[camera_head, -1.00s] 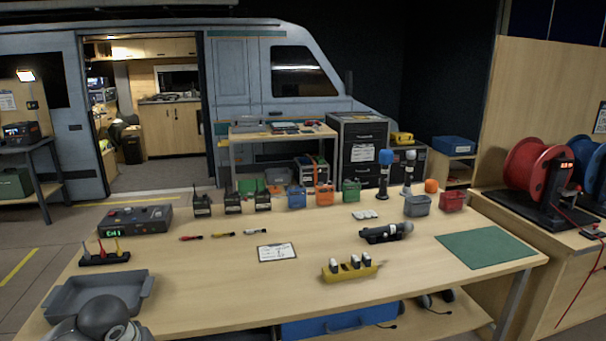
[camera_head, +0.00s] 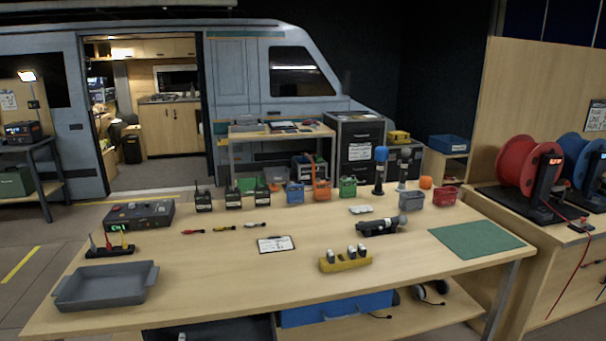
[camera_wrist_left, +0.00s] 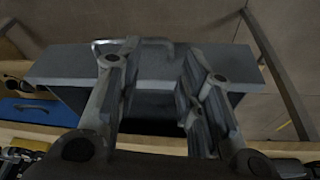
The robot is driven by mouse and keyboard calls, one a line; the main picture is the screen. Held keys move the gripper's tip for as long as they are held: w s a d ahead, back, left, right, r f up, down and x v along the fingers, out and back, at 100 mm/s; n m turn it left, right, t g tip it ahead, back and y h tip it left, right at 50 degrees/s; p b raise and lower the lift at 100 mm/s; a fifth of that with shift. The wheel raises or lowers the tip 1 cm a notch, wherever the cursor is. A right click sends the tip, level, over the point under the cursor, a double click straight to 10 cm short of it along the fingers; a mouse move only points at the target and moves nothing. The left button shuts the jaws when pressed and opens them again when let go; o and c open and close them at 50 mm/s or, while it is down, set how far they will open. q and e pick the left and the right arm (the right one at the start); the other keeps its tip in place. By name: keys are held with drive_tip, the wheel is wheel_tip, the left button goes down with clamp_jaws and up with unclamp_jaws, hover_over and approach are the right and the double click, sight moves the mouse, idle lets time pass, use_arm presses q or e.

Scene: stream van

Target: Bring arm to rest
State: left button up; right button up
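Neither of my grippers shows in the head view. In the left wrist view my left gripper (camera_wrist_left: 158,78) is open, with its two fingers well apart and nothing between them. Behind the fingers is a grey box (camera_wrist_left: 60,66) with a metal handle and a dark inside; I see no clear contact with it. My right gripper is not in view. On the table (camera_head: 215,290) in the head view, the grey tray (camera_head: 105,287) sits empty at the front left.
A yellow holder (camera_head: 346,262) with several pale items, a clipboard (camera_head: 276,244), a microphone (camera_head: 382,226) and a green mat (camera_head: 476,240) lie on the table. Radios and small bins line its back. The front middle is clear.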

use_arm(q)
drive_tip(key=s+d+f+m+h, duration=0.15)
drive_tip(key=s+d+f, duration=0.25)
drive_tip(key=s+d, duration=0.45)
drive_tip(key=s+a+y, duration=0.2)
drive_tip(key=s+a, duration=0.3)
drive_tip(key=s, duration=0.7)
wheel_tip(320, 180, down, 28)
drive_tip(key=s+g, duration=0.1)
drive_tip(key=s, duration=0.1)
drive_tip(key=s+a+f+g, duration=0.1)
drive_tip(key=s+a+f, duration=0.1)
drive_tip(key=s+f, duration=1.3)
drive_tip(key=shift+s+a+m+g, duration=0.25)
drive_tip(key=shift+s+m+g, duration=0.1)
drive_tip(key=shift+s, duration=0.2)
